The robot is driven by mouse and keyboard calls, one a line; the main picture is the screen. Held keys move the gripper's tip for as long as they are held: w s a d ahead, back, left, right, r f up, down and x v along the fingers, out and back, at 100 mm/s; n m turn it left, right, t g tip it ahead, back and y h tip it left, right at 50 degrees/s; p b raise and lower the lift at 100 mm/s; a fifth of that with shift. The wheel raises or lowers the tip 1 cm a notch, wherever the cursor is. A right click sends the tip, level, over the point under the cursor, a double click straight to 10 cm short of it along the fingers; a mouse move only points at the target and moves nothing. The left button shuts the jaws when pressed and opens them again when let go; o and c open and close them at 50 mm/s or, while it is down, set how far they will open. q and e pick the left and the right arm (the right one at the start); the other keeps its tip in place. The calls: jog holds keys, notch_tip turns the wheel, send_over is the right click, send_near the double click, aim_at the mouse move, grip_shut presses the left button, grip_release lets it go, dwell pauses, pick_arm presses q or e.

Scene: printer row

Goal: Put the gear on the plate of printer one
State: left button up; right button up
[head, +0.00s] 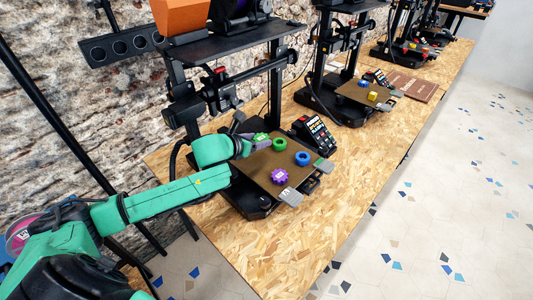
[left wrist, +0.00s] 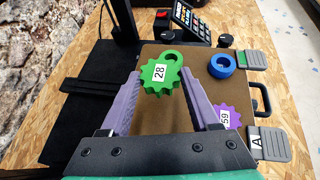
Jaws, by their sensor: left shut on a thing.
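My left gripper (head: 258,140) is shut on a green gear (head: 261,137) at the back left of the nearest printer's brown plate (head: 258,168). In the left wrist view the green gear (left wrist: 160,76), labelled 28, sits between the purple fingertips (left wrist: 160,84). Whether it touches the plate or hangs just over it, I cannot tell. A purple gear (head: 279,177) lies on the plate's front part; its label in the left wrist view (left wrist: 228,116) seems to read 59. My right gripper is not in view.
A green ring (head: 279,144) and a blue ring (head: 302,158) lie on the same plate. Grey tabs (head: 291,197) stick out at its front edge. A keypad screen unit (head: 315,132) stands behind. The printer's gantry (head: 225,88) rises over the back. More printers (head: 345,60) stand further along the table.

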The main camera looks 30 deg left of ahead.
pick_arm(q)
send_over(253, 167)
notch_tip(253, 167, down, 4)
jog(key=shift+s+f, duration=0.15)
jog(key=shift+f, duration=0.05)
jog(key=f, duration=0.1)
jog(key=w+f, duration=0.1)
jog(key=f, duration=0.1)
jog(key=shift+d, duration=0.2)
jog(key=shift+a, duration=0.1)
jog(key=o, duration=1.1)
jog(key=shift+s, duration=0.1)
jog(key=o, duration=0.3)
jog(key=shift+o, duration=0.2)
jog(key=shift+r, duration=0.15)
jog(key=shift+s+r, duration=0.1)
jog(key=shift+s, duration=0.1)
jog(key=p+v, duration=0.1)
jog(key=v, duration=1)
jog(key=shift+s, duration=0.2)
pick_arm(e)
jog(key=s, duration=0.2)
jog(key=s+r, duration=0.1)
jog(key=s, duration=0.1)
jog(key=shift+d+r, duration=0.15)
